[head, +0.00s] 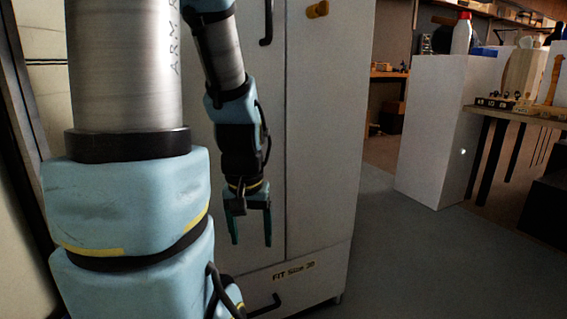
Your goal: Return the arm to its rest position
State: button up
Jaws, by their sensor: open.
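My gripper (250,226) hangs from my blue and grey arm, left of the picture's middle. Its two dark green fingers point down and stand apart, with nothing between them. It is in front of a tall grey cabinet (325,130); I cannot tell the exact gap to the cabinet's front. My arm's near links fill the left side of the view and hide part of the cabinet.
A white pedestal (437,130) and a workbench (520,113) stand at right. The grey floor (400,260) between is clear.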

notch_tip(320, 180, up, 34)
jog(key=p, duration=3.2)
jog(key=shift+f, duration=0.25)
